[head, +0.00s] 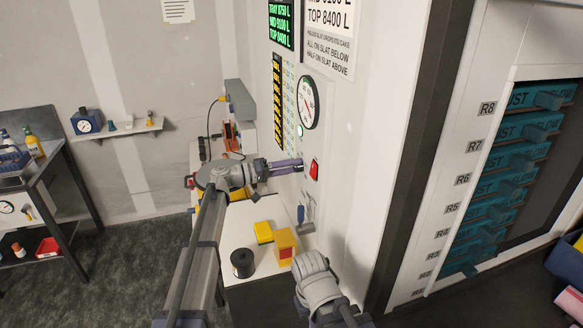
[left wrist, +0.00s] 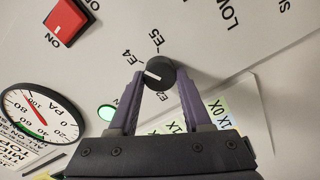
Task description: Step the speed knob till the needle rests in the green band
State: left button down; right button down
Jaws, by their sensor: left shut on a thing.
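The black speed knob (left wrist: 160,72) is on the pale panel in the left wrist view. Its white mark points left, toward a spot my finger covers, between the E4 and E2 labels. My left gripper (left wrist: 156,80) is shut on the knob, a purple finger on each side; the head view shows this gripper (head: 296,166) at the panel. The gauge also shows in the head view (head: 308,103). My right gripper is not in view.
A red switch (head: 314,169) sits right of the knob, and a green lamp (left wrist: 107,112) shows near the gauge. Below are a yellow box (head: 263,232), a black spool (head: 242,263) and an orange-yellow block (head: 285,246). Teal drawers (head: 510,160) stand at right.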

pick_arm(q)
jog(key=shift+n, duration=0.3)
dwell(0.4)
jog(key=shift+c, duration=1.7)
grip_release()
jog(key=v, duration=0.8)
